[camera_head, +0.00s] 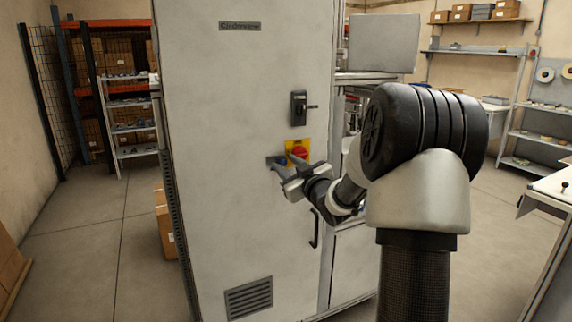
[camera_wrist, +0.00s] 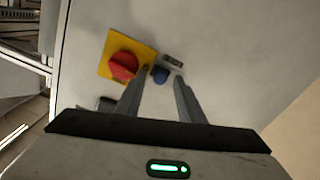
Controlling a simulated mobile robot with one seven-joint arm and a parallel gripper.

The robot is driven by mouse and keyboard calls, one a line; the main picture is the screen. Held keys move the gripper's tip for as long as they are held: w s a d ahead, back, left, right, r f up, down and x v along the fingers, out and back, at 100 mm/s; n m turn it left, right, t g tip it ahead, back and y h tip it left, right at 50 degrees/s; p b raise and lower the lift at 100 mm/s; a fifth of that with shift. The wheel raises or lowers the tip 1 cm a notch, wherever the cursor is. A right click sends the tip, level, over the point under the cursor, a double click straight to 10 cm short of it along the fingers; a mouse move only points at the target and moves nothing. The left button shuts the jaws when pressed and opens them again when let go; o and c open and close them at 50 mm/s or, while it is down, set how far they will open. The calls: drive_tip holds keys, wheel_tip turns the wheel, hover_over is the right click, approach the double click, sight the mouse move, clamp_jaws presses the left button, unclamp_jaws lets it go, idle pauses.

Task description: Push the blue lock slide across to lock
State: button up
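My gripper (camera_wrist: 162,73) is open. In the wrist view its two fingers stand apart, with the blue slide between their tips. I cannot tell whether either finger touches it. In the head view my gripper (camera_head: 277,163) is at the cabinet face, just left of and below the red knob (camera_head: 300,152), and mostly hides the slide.
A dark handle unit (camera_head: 298,107) is above the yellow plate. A black door handle (camera_head: 315,229) and a vent grille (camera_head: 249,298) are lower on the cabinet. Shelving (camera_head: 128,125) stands behind on the left. The floor left of the cabinet is mostly clear, with cartons beside it.

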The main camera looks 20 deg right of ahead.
drive_tip(key=shift+w, duration=0.5)
drive_tip(key=shift+c, duration=0.3)
clamp_jaws()
drive_tip(key=shift+d+f+b, duration=0.1)
drive_tip(key=shift+d+b, duration=0.25)
drive_tip(key=shift+d, duration=0.3)
drive_tip(key=shift+o, duration=0.3)
unclamp_jaws()
drive_tip(key=shift+s+r, duration=0.1)
drive_tip(key=shift+r, duration=0.1)
